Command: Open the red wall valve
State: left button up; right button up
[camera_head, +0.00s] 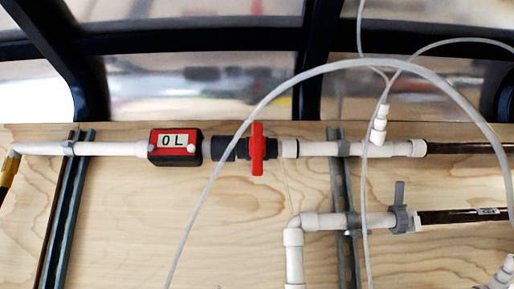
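The red wall valve (257,148) sits on the upper horizontal white pipe, in the middle of the head view. Its red handle stands vertical, across the pipe, with dark fittings on its left side and a white collar on its right. Neither of my grippers is in the head view, and nothing touches the handle.
A red and black flow meter (175,146) reading "0 L" is left of the valve. A clear hose (225,150) arcs close past the valve's left side. A grey valve (400,208) is on the lower pipe. Metal struts (70,205) hold the pipes to the wooden wall (130,230).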

aim_at(258, 145)
jog(key=l+u, duration=0.1)
jog(key=u, duration=0.2)
jog(key=l+u, duration=0.15)
jog(key=u, duration=0.2)
jog(key=k+l+u, duration=0.15)
jog(key=l, duration=0.15)
jog(key=l+u, duration=0.15)
jog(key=l, duration=0.15)
jog(key=k+l+u, duration=0.2)
jog(key=k+l, duration=0.15)
jog(key=l, duration=0.2)
jog(key=k+l, duration=0.1)
jog(key=l, duration=0.25)
jog(key=k+l, duration=0.15)
jog(key=l, duration=0.15)
jog(key=u, duration=0.05)
